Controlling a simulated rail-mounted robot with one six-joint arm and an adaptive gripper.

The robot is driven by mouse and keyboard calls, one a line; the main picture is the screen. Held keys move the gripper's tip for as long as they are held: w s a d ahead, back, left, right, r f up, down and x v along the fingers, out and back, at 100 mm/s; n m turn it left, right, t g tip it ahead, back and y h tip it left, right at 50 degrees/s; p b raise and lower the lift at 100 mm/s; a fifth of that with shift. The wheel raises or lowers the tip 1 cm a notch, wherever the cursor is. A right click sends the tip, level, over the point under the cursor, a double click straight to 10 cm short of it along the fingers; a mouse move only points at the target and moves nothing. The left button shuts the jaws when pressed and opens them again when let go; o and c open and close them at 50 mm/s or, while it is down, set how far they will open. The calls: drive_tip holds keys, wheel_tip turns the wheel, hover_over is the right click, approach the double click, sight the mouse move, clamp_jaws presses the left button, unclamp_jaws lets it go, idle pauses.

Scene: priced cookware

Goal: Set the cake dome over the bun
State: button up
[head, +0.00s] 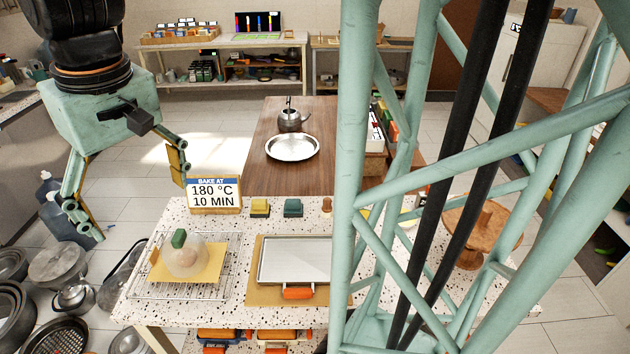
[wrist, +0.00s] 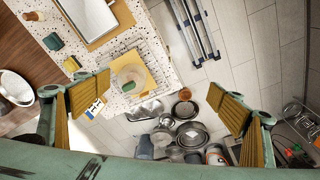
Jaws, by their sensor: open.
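The cake dome (head: 190,260), cloudy and translucent with a green knob, sits on a yellow board (head: 214,272) on a wire rack at the left of the speckled table. It also shows in the wrist view (wrist: 131,74). I cannot clearly make out a bun through its cloudy wall. A small brown object (head: 327,205) stands at the table's back edge; I cannot tell whether it is the bun. My gripper (head: 141,208) is open and empty, above and to the left of the dome, apart from it. The wrist view shows its fingers (wrist: 162,92) spread wide.
A baking sign (head: 214,194) stands at the back left edge, near my gripper. Yellow (head: 260,208) and teal (head: 293,208) blocks stand beside it. A metal tray (head: 295,260) lies right of the rack (head: 150,291). Pots and pans crowd the floor at left.

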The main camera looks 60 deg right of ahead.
drive_tip(key=s+a+r+t, duration=0.1)
drive_tip(key=s+a+r, duration=0.1)
drive_tip(key=s, duration=0.8)
drive_tip(key=s+a+r+n+t, duration=0.1)
drive_tip(key=s+a+r, duration=0.2)
drive_tip(key=s, duration=0.7)
drive_tip(key=shift+r, duration=0.7)
drive_tip(key=shift+s+a, duration=0.1)
drive_tip(key=shift+s, duration=0.1)
drive_tip(key=shift+w, duration=0.15)
